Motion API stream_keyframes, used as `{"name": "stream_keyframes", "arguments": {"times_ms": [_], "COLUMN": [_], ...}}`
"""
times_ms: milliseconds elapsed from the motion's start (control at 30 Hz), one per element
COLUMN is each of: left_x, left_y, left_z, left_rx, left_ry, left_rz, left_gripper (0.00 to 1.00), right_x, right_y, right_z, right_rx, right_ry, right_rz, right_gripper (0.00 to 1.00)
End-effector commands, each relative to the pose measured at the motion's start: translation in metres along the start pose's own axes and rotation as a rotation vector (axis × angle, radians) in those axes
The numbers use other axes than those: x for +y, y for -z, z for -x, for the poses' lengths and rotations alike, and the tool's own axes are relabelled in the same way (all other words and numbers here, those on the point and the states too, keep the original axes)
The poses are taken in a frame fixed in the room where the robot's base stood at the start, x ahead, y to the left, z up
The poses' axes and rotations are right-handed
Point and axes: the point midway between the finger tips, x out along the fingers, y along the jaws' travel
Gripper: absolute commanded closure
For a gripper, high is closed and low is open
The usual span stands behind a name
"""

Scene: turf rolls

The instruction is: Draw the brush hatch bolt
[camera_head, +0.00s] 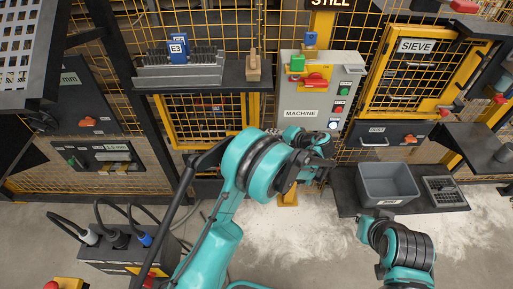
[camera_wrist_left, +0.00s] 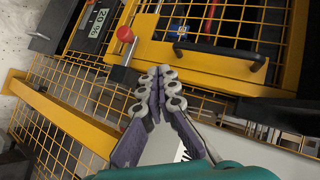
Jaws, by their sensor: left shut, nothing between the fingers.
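In the left wrist view, a yellow-framed mesh hatch (camera_wrist_left: 195,58) has a black bar handle (camera_wrist_left: 222,53). A bolt with a red round knob (camera_wrist_left: 125,33) sits at the frame's edge, beside a dark block (camera_wrist_left: 123,77). My left gripper (camera_wrist_left: 158,74) is shut and empty, its tips apart in the picture from the knob and close to the block. In the head view my left gripper (camera_head: 322,163) is in front of the mesh below the machine panel. A yellow mesh hatch (camera_head: 183,143) under the brush shelf shows partly; its right side is behind my arm.
The grey machine box (camera_head: 303,97) with buttons and a red handle stands above my left gripper. A brush shelf (camera_head: 262,72) juts out at left. A grey bin (camera_head: 388,184) sits on a low shelf at right. The SIEVE door (camera_head: 405,75) is at upper right.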

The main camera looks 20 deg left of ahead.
Motion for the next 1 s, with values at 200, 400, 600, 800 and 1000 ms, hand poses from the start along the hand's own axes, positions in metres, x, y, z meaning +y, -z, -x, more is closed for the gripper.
{"name": "stream_keyframes", "arguments": {"times_ms": [200,400,600,800,1000], "left_x": [0.067,0.108,0.123,0.123,0.123], "left_y": [0.013,0.009,0.006,0.006,0.006], "left_z": [-0.013,-0.016,-0.017,-0.017,-0.019], "left_rx": [0.011,0.02,0.025,0.024,0.024], "left_ry": [0.159,0.264,0.306,0.309,0.308], "left_rz": [-0.02,-0.022,-0.019,-0.019,-0.019], "left_gripper": [1.0,1.0,1.0,1.0,1.0], "right_x": [0.0,0.0,0.0,0.0,0.0], "right_y": [-0.006,-0.008,-0.009,-0.009,-0.009], "right_z": [-0.008,-0.011,-0.012,-0.012,-0.013], "right_rx": [0.0,0.0,0.0,0.0,0.0], "right_ry": [0.0,0.0,0.0,0.0,0.0], "right_rz": [0.0,0.0,0.0,0.0,0.0], "right_gripper": [1.0,1.0,1.0,1.0,1.0]}}
